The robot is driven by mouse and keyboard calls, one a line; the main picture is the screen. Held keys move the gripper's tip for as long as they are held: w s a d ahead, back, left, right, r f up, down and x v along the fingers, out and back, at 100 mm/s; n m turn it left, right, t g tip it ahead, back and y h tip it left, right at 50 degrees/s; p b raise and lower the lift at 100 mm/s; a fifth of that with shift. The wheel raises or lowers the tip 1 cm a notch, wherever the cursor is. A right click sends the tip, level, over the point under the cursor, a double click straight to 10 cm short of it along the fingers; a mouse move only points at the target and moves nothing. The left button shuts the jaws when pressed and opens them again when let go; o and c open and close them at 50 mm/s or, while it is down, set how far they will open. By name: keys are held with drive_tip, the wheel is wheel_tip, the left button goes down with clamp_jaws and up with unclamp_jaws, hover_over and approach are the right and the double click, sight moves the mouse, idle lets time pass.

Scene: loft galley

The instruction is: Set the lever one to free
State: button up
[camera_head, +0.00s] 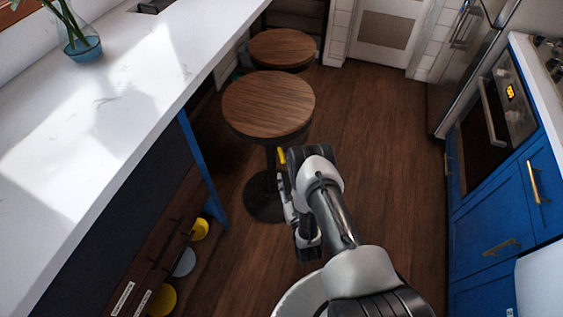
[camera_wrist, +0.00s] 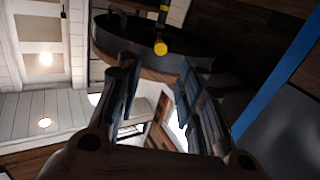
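A short lever with a yellow tip (camera_wrist: 161,46) shows in the wrist view, in front of the dark underside of a round stool seat. A small yellow piece (camera_head: 282,156) also shows in the head view, between the near stool (camera_head: 268,103) and my arm. My gripper (camera_wrist: 157,62) is open, its two dark fingers apart with nothing held. The yellow tip appears just beyond the fingertips, between them in the picture. No contact is visible. I cannot read a lever label or its set position.
A white counter (camera_head: 120,95) stands at the left with a glass vase (camera_head: 81,45). Below it are yellow and grey round pieces (camera_head: 183,262). A second stool (camera_head: 282,48) stands behind the first. Blue cabinets (camera_head: 495,225) and an oven line the right. Wood floor (camera_head: 375,130) is clear between.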

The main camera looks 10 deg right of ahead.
sight(281, 154)
drive_tip(key=w+b, duration=0.2)
drive_tip(key=w, duration=0.9)
drive_tip(key=shift+w+a+b, duration=0.15)
drive_tip(key=shift+w+b, duration=0.15)
drive_tip(key=shift+b, duration=0.05)
drive_tip(key=shift+c, duration=0.2)
clamp_jaws()
